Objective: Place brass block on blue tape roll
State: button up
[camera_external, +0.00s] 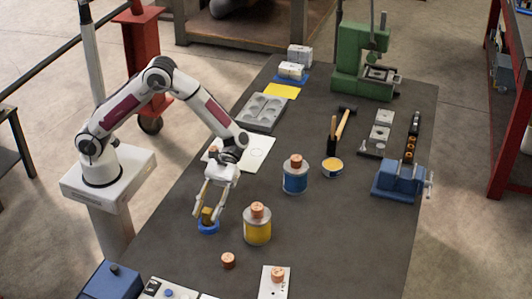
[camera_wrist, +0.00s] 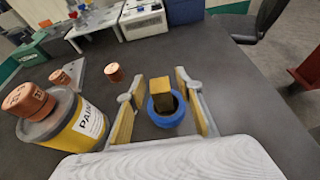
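The brass block (camera_external: 207,215) rests on the blue tape roll (camera_external: 208,228) on the dark bench top. In the wrist view the block (camera_wrist: 160,84) stands over the roll's opening, and the blue ring (camera_wrist: 168,119) shows around and below it. I cannot tell whether the block sits on the rim or partly inside the hole. My gripper (camera_external: 208,212) points down over the roll, with one finger on each side of the block. In the wrist view my gripper (camera_wrist: 160,92) is open, with clear gaps between its yellow-padded fingers and the block.
A yellow paint can (camera_external: 257,227) with a copper piece on its lid stands close to the right of my gripper. A loose copper piece (camera_external: 228,261) lies in front. A blue can (camera_external: 295,176) stands farther back. Bare bench lies right of the yellow can.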

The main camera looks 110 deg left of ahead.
jog(key=v, duration=1.2)
dwell(0.5)
